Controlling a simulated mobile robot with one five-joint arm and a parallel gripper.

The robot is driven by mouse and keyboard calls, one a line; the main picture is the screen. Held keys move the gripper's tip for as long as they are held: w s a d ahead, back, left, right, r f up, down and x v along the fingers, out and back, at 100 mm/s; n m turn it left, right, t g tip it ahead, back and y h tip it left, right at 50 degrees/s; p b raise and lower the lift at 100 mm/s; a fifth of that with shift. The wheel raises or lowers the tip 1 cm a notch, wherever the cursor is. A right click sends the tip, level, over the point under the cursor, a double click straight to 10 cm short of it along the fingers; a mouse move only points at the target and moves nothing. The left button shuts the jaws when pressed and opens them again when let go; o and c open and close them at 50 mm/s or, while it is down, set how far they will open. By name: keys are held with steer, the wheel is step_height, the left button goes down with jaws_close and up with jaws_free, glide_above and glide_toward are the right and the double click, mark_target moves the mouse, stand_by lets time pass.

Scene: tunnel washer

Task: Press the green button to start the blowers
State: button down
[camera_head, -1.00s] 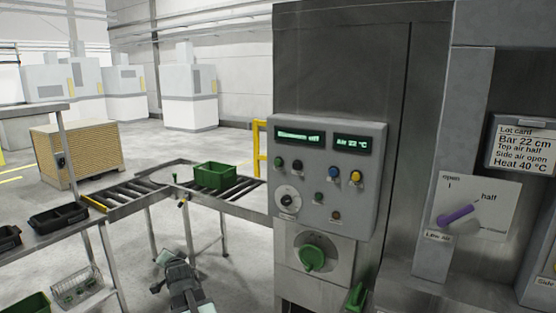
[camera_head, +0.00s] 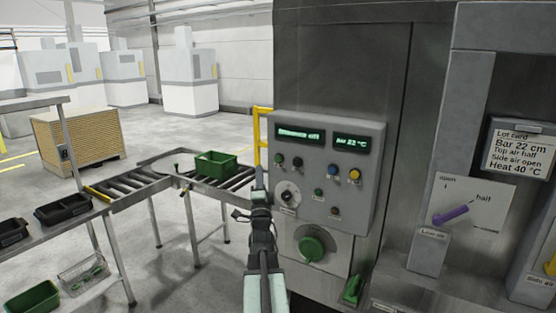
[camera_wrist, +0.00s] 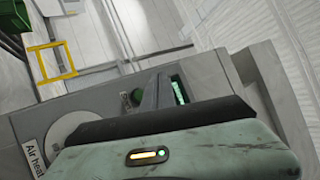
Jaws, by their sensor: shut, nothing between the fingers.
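The grey control panel (camera_head: 375,140) stands at centre right in the head view. It carries a small green button (camera_head: 279,160) at its upper left, below a display (camera_head: 299,134) that seems to end in "off". A second green button (camera_head: 318,193) sits lower, right of the selector dial (camera_head: 288,197). My gripper (camera_head: 259,176) is shut and empty, pointing up just left of the panel's edge; I cannot tell its exact gap to the panel. The wrist view shows its fingers (camera_wrist: 157,88) beside a dark green round button (camera_wrist: 130,98) and the display (camera_wrist: 180,90).
The panel also has black, blue (camera_head: 333,172) and yellow (camera_head: 354,175) controls. A large green knob (camera_head: 312,248) sits below, and a purple lever (camera_head: 451,214) to the right. A roller conveyor with a green crate (camera_head: 215,165) stands behind my arm at the left.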

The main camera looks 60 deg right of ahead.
mark_target(278, 159)
steer(key=shift+d, duration=4.45)
steer(key=shift+d, duration=0.4)
steer(key=shift+d, duration=0.5)
steer(key=shift+a, duration=0.95)
